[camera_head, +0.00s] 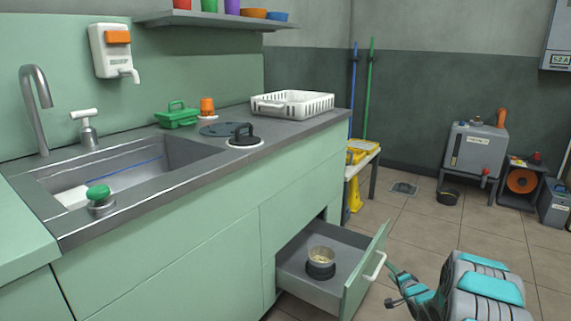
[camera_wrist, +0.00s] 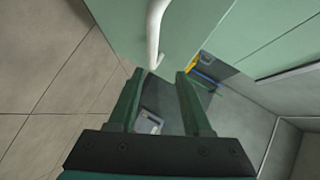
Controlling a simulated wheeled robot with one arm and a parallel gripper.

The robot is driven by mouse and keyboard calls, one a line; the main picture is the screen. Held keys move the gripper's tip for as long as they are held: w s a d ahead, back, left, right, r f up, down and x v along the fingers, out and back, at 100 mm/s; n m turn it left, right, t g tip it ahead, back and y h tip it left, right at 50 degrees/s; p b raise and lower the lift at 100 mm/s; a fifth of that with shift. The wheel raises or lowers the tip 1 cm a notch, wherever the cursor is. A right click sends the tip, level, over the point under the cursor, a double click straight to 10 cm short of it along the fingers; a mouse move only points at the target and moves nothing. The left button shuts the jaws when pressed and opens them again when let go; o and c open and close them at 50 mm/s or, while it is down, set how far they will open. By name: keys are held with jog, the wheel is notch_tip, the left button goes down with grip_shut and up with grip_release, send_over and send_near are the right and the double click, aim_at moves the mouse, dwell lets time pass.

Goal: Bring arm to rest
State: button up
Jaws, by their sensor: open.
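My arm (camera_head: 480,290) is at the lower right of the head view. My gripper (camera_wrist: 159,75) is open in the wrist view, with nothing between its two dark green fingers. The white drawer handle (camera_wrist: 154,32) lies just beyond the fingertips, and I cannot tell whether they touch it. The handle also shows in the head view (camera_head: 375,267), left of my arm, on the green front (camera_head: 362,275) of a pulled-out drawer. Inside the drawer, a small pale-topped container (camera_head: 321,256) stands on a dark round base (camera_head: 320,271).
The counter has a sink (camera_head: 130,170), a green caddy (camera_head: 177,115) and a white basket (camera_head: 292,105). A small table (camera_head: 362,160) stands beyond the cabinet. A grey machine (camera_head: 475,150) and a black pot (camera_head: 448,195) are at the back right. Tiled floor (camera_head: 425,225) is clear between.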

jog(key=s+a+r+n+g+h, duration=0.2)
jog(key=s+a+r+n+g, duration=0.15)
jog(key=s+r, duration=0.5)
jog(key=s+a+r+n+g+h, duration=0.1)
jog(key=s+a+r+n+g, duration=0.3)
jog(key=s+r, duration=0.5)
jog(key=s+a+r+n+g, duration=0.2)
jog(key=s+a, duration=0.4)
jog(key=s, duration=0.7)
jog(key=s+a+r+n+g+y+p, duration=0.1)
jog(key=s+a+g, duration=0.3)
jog(key=s, duration=1)
jog(key=s+a+r+n+g+y, duration=0.1)
jog(key=s+a+r+n+g, duration=0.2)
jog(key=s+a, duration=0.4)
jog(key=s, duration=0.7)
jog(key=shift+a+r, duration=0.2)
jog(key=shift+a, duration=0.15)
